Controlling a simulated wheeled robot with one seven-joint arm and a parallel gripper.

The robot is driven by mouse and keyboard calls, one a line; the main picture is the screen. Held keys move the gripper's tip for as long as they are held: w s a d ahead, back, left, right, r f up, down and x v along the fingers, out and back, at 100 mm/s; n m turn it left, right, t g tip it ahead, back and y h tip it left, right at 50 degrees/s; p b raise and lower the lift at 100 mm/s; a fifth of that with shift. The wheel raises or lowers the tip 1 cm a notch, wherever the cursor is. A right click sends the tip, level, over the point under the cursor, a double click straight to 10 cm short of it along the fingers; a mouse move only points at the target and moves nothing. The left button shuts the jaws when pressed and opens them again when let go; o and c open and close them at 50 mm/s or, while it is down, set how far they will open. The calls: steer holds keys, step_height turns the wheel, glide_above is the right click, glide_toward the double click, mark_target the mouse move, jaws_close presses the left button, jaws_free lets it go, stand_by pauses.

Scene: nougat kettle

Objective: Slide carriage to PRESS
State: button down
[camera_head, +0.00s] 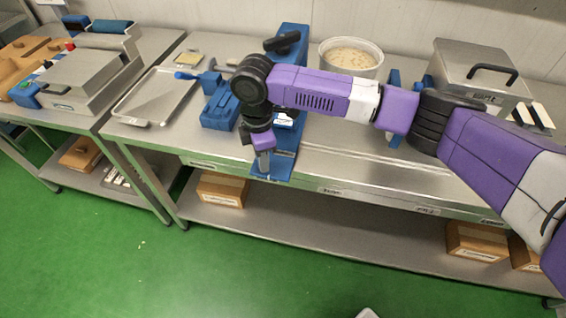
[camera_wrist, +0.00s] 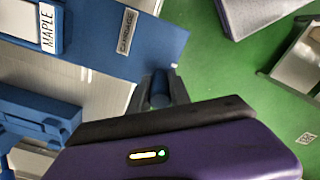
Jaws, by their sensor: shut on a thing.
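The blue carriage (camera_head: 284,160) is a flat plate at the front edge of the steel table. In the wrist view its CARRIAGE label (camera_wrist: 127,31) shows on the blue surface. My gripper (camera_head: 263,160) points down at its front end. In the wrist view the fingers (camera_wrist: 160,90) are shut on a small blue knob at the carriage's edge. No PRESS label is readable.
A blue fixture (camera_head: 220,110) stands left of the carriage, with a steel tray (camera_head: 155,97) further left. A round pot (camera_head: 350,56) and a lidded steel box (camera_head: 478,62) stand to the right. Cardboard boxes (camera_head: 222,189) lie on the lower shelf.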

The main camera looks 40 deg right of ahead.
steer(key=shift+w+a+r, duration=0.1)
steer(key=shift+w+a, duration=0.8)
steer(key=shift+w, duration=0.2)
steer(key=c, duration=1.2)
jaws_free()
steer(key=shift+w+a, duration=0.1)
steer(key=shift+w, duration=0.05)
step_height(320, 180, up, 8)
steer(key=b, duration=0.1)
